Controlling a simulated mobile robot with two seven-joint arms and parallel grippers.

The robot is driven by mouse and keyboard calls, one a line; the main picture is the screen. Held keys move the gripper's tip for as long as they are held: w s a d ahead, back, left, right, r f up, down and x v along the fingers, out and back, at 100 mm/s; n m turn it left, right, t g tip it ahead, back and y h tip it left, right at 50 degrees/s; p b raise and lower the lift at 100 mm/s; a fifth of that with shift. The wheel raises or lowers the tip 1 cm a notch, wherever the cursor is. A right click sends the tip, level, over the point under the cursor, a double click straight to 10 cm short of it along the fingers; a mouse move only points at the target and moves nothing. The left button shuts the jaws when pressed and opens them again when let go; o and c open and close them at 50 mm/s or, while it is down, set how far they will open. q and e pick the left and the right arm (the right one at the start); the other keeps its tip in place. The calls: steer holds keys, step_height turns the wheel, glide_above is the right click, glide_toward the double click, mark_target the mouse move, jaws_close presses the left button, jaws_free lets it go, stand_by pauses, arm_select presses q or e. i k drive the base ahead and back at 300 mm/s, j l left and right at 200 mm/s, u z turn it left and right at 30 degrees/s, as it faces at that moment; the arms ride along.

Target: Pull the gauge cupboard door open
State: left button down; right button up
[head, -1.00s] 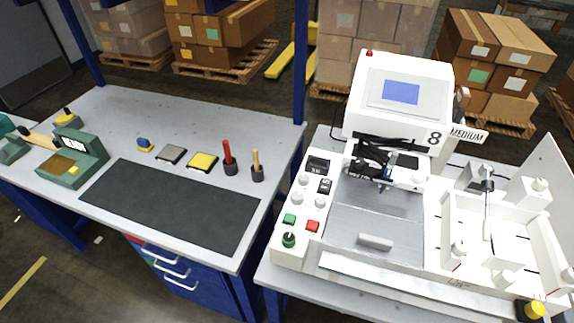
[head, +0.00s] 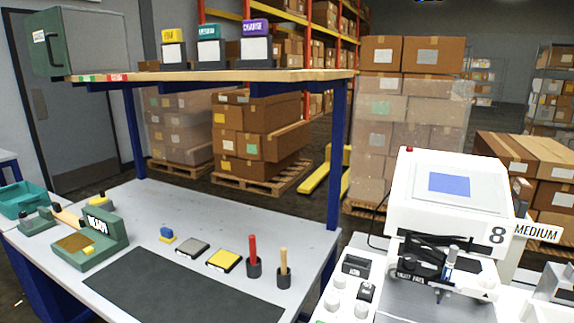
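A green cupboard (head: 92,40), which I take for the gauge cupboard, stands at the left end of the wooden shelf above the bench. The door appears closed, and the inside is hidden. Neither of my grippers is in view.
Bins labelled in yellow (head: 173,48), teal (head: 209,46) and purple (head: 255,44) stand right of the cupboard on the shelf (head: 300,75). A blue post (head: 337,150) supports the shelf. A dark mat (head: 150,290) covers the bench front. The white plotter (head: 450,195) stands at right.

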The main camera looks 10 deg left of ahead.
mark_target(44, 33)
steer(key=u, duration=1.6)
steer(key=z, duration=0.5)
steer(key=i+j+z, duration=0.4)
steer(key=j, duration=0.2)
steer(key=i+j+z, duration=0.35)
steer(key=j, duration=0.3)
steer(key=i+j+z, duration=0.2)
steer(key=j, duration=0.2)
steer(key=k+l, duration=0.05)
steer(key=k, duration=0.05)
